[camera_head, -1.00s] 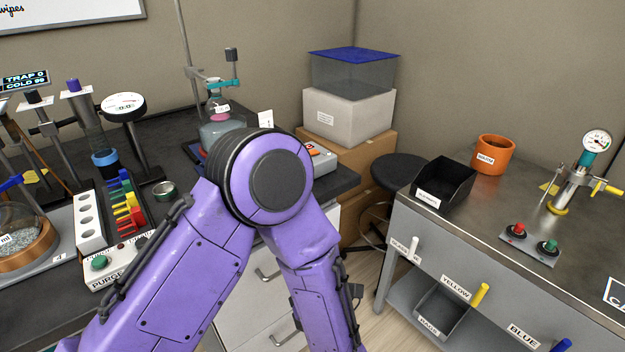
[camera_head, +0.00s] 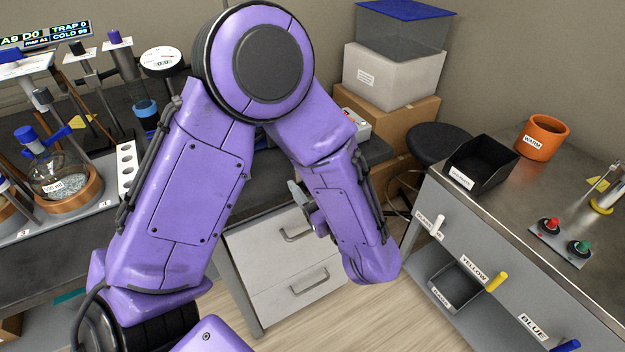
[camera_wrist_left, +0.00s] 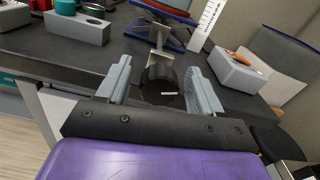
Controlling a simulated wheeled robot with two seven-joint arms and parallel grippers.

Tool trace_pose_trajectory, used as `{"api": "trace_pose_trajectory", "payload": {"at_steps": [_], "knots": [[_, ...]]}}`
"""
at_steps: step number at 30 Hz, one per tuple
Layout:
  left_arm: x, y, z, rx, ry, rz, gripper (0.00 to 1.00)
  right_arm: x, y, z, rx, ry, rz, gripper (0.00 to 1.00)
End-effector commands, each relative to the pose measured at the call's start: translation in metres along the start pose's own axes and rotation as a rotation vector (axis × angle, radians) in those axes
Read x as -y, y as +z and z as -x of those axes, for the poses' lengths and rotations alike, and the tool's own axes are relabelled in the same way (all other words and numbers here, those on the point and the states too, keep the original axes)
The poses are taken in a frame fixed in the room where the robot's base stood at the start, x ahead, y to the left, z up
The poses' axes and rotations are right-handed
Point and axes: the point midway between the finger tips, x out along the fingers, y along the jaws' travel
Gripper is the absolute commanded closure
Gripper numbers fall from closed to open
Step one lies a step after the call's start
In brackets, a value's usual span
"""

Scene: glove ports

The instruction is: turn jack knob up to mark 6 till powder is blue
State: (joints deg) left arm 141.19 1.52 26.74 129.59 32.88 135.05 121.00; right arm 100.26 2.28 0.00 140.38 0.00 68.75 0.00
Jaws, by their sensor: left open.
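In the left wrist view my left gripper (camera_wrist_left: 160,72) is open. A round black knob (camera_wrist_left: 158,80) with a white line on it shows between its two grey fingers, with a gap on each side. A metal bracket (camera_wrist_left: 160,40) runs from the knob to a jack (camera_wrist_left: 165,12) with blue and red parts, cut off by the top edge. A white scale card (camera_wrist_left: 208,18) with marks stands right of it; its numbers are too small to read. In the head view my purple left arm hides the knob and jack. The powder over the jack is hidden, so its colour cannot be told.
A white box (camera_wrist_left: 238,72) with an orange thing on top lies right of the jack. In the head view a drawer cabinet (camera_head: 285,240) is under the bench. A round flask (camera_head: 68,180) with grey grains stands at left.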

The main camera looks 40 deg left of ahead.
Motion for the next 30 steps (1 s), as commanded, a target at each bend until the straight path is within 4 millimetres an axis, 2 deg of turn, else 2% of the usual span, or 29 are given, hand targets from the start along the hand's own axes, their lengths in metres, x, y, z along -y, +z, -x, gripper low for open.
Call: {"api": "trace_pose_trajectory", "payload": {"at_steps": [5,10,11,20,30], "knots": [[-0.0006,-0.0003,-0.0004,0.0,0.001,-0.001,0.34,0.0001,0.0,-0.0003,0.0,0.0,0.0,0.57],[-0.0006,-0.0003,-0.0002,0.0,0.002,-0.001,0.86,0.0001,-0.0001,-0.0003,0.0,0.0,0.0,0.57],[-0.0006,-0.0003,-0.0002,0.0,0.002,-0.001,0.89,0.0001,-0.0001,-0.0003,0.0,0.0,0.0,0.57],[-0.0005,-0.0002,-0.0001,0.0,0.002,-0.034,0.89,0.0001,-0.0001,-0.0002,0.0,0.0,0.0,0.57],[0.0005,0.0001,-0.0002,0.001,0.003,-0.244,0.89,-0.0001,-0.0005,0.001,0.0,0.0,0.0,0.57]]}}
